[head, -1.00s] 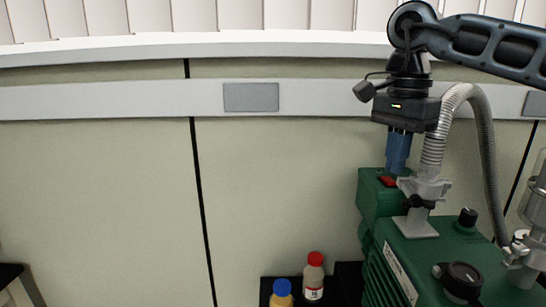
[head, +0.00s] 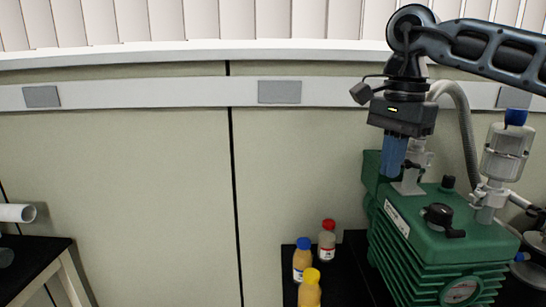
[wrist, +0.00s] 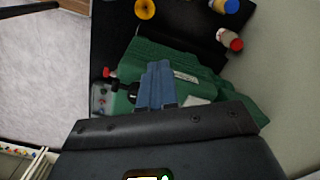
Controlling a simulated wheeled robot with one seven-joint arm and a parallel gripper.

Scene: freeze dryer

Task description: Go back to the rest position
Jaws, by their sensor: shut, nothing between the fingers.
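My gripper (head: 392,165) hangs at the end of my arm at the upper right of the head view, with blue fingers pointing down. The fingers are shut together with nothing between them. In the wrist view the shut blue fingers (wrist: 155,88) show above the green freeze dryer pump (wrist: 190,72). In the head view the green pump (head: 455,235) stands below and to the right of my gripper. The fingertips appear apart from it, though the gap is hard to judge.
Bottles with a red cap (head: 327,240), a blue cap (head: 303,260) and a yellow cap (head: 309,290) stand left of the pump. A clear vessel with a blue top (head: 507,150) rises at the pump's right. A dark table (head: 35,265) with a white tube (head: 15,213) is far left.

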